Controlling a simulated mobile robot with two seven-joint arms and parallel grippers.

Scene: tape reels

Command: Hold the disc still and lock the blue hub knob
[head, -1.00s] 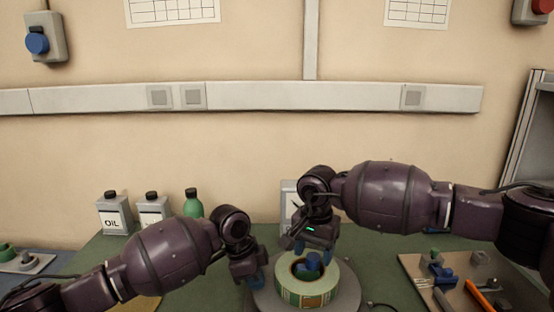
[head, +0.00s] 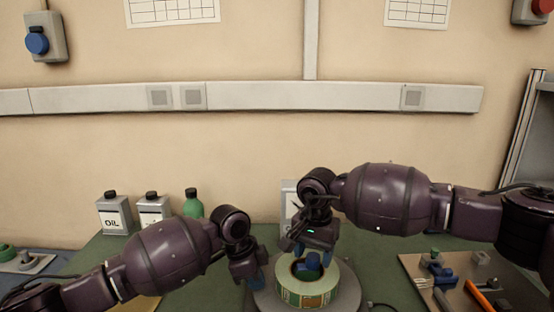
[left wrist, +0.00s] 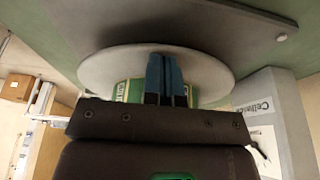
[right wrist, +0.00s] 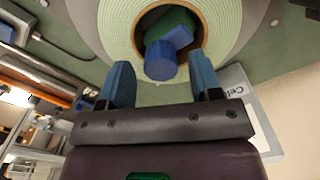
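The grey disc (head: 350,294) lies flat on the green bench, with a pale green tape reel (head: 293,287) on it. The blue hub knob (head: 312,262) sits in the reel's centre opening; in the right wrist view the knob (right wrist: 161,60) has a wing beside a green part. My left gripper (head: 258,284) is at the disc's left side. In the left wrist view its blue fingers (left wrist: 166,62) are together over the disc; contact is hard to tell. My right gripper (head: 308,250) is above the knob; its fingers (right wrist: 163,72) are apart, one either side of the knob, and empty.
A tool board (head: 425,292) with several blue and grey parts and an orange-handled tool lies at right. Oil cans (head: 114,218) and a green bottle (head: 193,204) stand at back left. A white container (head: 288,205) stands behind the reel.

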